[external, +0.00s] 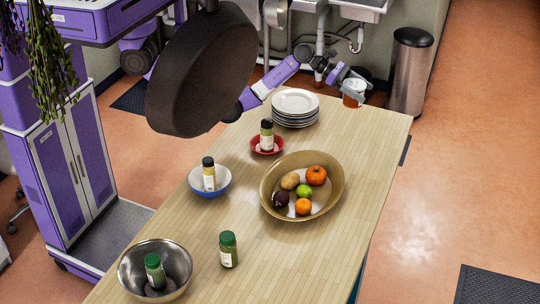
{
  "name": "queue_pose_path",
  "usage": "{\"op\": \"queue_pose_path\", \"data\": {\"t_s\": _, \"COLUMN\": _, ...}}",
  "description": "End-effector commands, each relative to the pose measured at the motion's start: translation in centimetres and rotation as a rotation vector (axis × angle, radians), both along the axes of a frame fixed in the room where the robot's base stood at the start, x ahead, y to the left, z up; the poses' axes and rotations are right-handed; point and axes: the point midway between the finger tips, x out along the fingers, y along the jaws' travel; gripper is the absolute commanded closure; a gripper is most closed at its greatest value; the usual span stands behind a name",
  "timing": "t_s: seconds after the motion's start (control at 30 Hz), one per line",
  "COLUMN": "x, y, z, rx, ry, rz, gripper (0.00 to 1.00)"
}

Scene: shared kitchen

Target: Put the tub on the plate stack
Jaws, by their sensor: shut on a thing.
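My gripper (352,82) is at the far end of the wooden table and is shut on a small tub (353,95). The tub is orange-brown with a white label. It is to the right of the plate stack (296,107) and looks raised above the table top, though its exact height is hard to tell. The plate stack is several white plates at the table's far left edge, with a bare top plate. My purple arm reaches in behind the stack.
On the wooden table (350,240) are a large fruit bowl (270,200), a red bowl (254,150) and a blue bowl (194,186), each small bowl with a jar, a metal bowl (130,280) and a green-lidded jar (228,252). A hanging pan (205,75) hides part of the view.

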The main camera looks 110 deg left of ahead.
Motion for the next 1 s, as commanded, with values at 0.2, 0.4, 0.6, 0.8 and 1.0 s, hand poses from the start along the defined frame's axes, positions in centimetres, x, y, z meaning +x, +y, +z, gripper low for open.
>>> {"op": "queue_pose_path", "data": {"t_s": 0.2, "x": -0.8, "y": 1.9, "z": 0.8, "rx": 0.0, "ry": -0.003, "rz": 0.026, "gripper": 0.8}}
{"op": "queue_pose_path", "data": {"t_s": 0.4, "x": -4.9, "y": 8.2, "z": 2.5, "rx": 0.001, "ry": -0.006, "rz": 0.111, "gripper": 0.8}}
{"op": "queue_pose_path", "data": {"t_s": 0.6, "x": -12.7, "y": 13.5, "z": 5.4, "rx": 0.003, "ry": -0.006, "rz": 0.14, "gripper": 0.8}}
{"op": "queue_pose_path", "data": {"t_s": 0.8, "x": -21.0, "y": 14.6, "z": 8.3, "rx": 0.003, "ry": -0.005, "rz": 0.082, "gripper": 0.8}}
{"op": "queue_pose_path", "data": {"t_s": 1.0, "x": -25.4, "y": 11.6, "z": 9.3, "rx": 0.003, "ry": -0.003, "rz": -0.047, "gripper": 0.8}}
